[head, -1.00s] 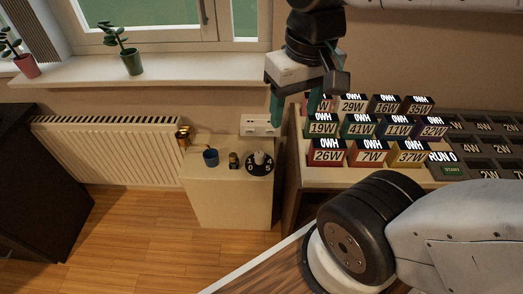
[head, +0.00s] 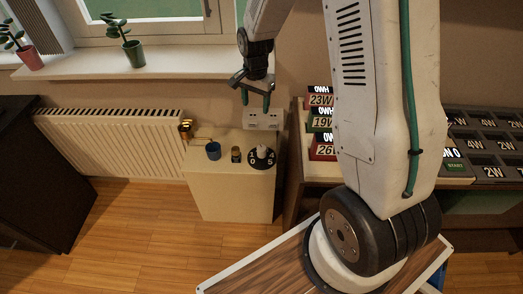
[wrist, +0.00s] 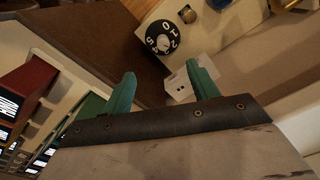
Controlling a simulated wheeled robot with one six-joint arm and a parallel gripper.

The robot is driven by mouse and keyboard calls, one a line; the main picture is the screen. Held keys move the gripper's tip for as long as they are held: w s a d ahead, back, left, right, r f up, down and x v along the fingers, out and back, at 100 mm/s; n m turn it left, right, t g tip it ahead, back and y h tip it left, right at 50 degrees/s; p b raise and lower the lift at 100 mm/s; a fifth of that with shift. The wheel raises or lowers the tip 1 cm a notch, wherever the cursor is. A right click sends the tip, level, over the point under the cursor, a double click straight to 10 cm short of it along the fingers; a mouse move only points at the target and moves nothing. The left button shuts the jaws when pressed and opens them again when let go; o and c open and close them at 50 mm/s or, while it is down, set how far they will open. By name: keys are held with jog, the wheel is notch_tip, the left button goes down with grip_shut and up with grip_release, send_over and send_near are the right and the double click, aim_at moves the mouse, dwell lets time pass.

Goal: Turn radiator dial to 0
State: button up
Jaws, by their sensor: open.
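The radiator dial (head: 262,158) is a black disc with white numbers and a pale knob, on top of a beige cabinet (head: 232,195) right of the radiator (head: 110,143). In the wrist view the dial (wrist: 161,37) shows beyond my fingertips, near the top centre, with several digits readable. Which number it is set to I cannot tell. My gripper (head: 257,101) has green fingers, is open and empty, and hangs above and behind the dial, by the white socket block. In the wrist view my gripper (wrist: 165,85) is apart from the dial.
A white socket block (head: 263,119) stands behind the dial. A shelf of labelled weight boxes (head: 322,124) is to the right, partly hidden by my arm. Potted plants line the windowsill (head: 180,66).

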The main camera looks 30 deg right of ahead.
aim_at(262, 148)
jog(key=w+d+f+m, duration=0.1)
jog(key=f, duration=0.6)
jog(key=w+d+f+m, duration=0.1)
jog(key=f+m, duration=0.1)
jog(key=f, duration=0.5)
jog(key=w+d+f+m, duration=0.1)
jog(key=d+f+m, duration=0.1)
jog(key=f, duration=0.5)
jog(key=shift+w, duration=0.1)
notch_tip(262, 148, down, 8)
jog(key=shift+d+f, duration=0.1)
jog(key=c, duration=1)
